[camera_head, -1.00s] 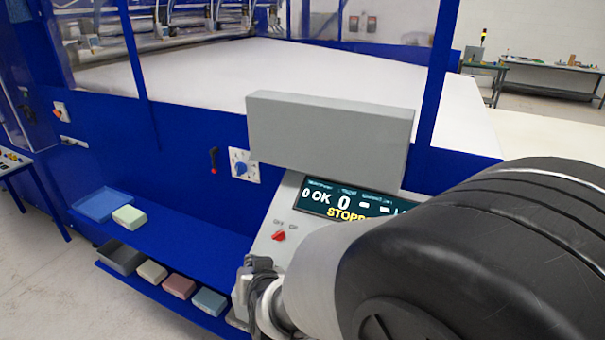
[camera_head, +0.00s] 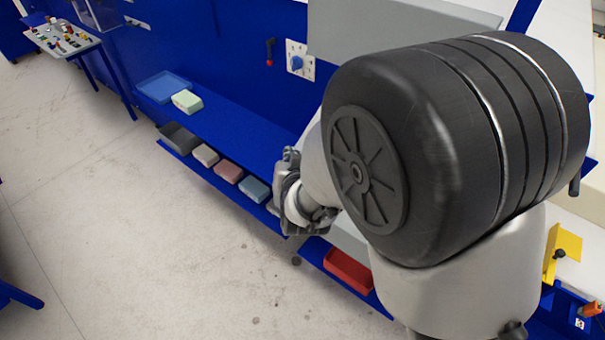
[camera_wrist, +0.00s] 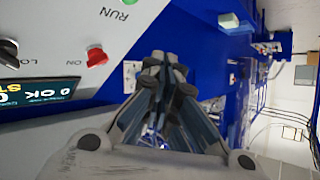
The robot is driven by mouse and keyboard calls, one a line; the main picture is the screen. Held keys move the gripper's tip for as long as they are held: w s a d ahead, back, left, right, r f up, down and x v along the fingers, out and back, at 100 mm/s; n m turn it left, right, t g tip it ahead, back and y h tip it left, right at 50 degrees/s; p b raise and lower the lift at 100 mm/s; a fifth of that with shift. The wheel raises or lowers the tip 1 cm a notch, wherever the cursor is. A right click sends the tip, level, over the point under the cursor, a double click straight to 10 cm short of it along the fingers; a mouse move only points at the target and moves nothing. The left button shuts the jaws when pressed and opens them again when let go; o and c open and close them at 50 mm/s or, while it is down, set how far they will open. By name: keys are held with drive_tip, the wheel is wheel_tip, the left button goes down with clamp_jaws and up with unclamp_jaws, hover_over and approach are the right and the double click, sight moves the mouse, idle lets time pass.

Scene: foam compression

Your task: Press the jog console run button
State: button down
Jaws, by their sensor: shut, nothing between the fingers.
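The jog console shows in the wrist view as a pale sloped panel (camera_wrist: 130,45) at the upper left, turned on its side. It carries a RUN label (camera_wrist: 118,10) at the top edge. A sliver of green shows beside the label, mostly cut off by the frame. A red switch (camera_wrist: 97,57) marked ON and a dark knob (camera_wrist: 9,53) are lower left. My gripper (camera_wrist: 165,68) is shut and empty, in front of the panel's right edge, apart from the RUN label. In the head view my arm hides most of the console; its grey upper box (camera_head: 375,30) shows.
A blue machine shelf (camera_head: 235,125) holds a blue tray (camera_head: 165,87) and a pale green block (camera_head: 187,101). Several foam blocks lie on a lower shelf. A red tray (camera_head: 349,270) is below my arm.

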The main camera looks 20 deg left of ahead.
drive_tip(key=f+b, duration=0.1)
drive_tip(key=w+f+b, duration=0.1)
drive_tip(key=f, duration=0.1)
drive_tip(key=w+d+f+b, duration=0.1)
drive_tip(key=shift+w+f, duration=0.2)
drive_tip(key=shift+f, duration=0.15)
drive_tip(key=shift+w+d+f+b, duration=0.2)
drive_tip(key=shift+w+f+b, duration=0.3)
drive_tip(key=shift+b, duration=0.15)
drive_tip(key=shift+s, duration=0.1)
drive_tip(key=shift+f, duration=0.15)
idle(0.5)
drive_tip(key=shift+w+f+b, duration=0.2)
drive_tip(key=shift+b, duration=0.4)
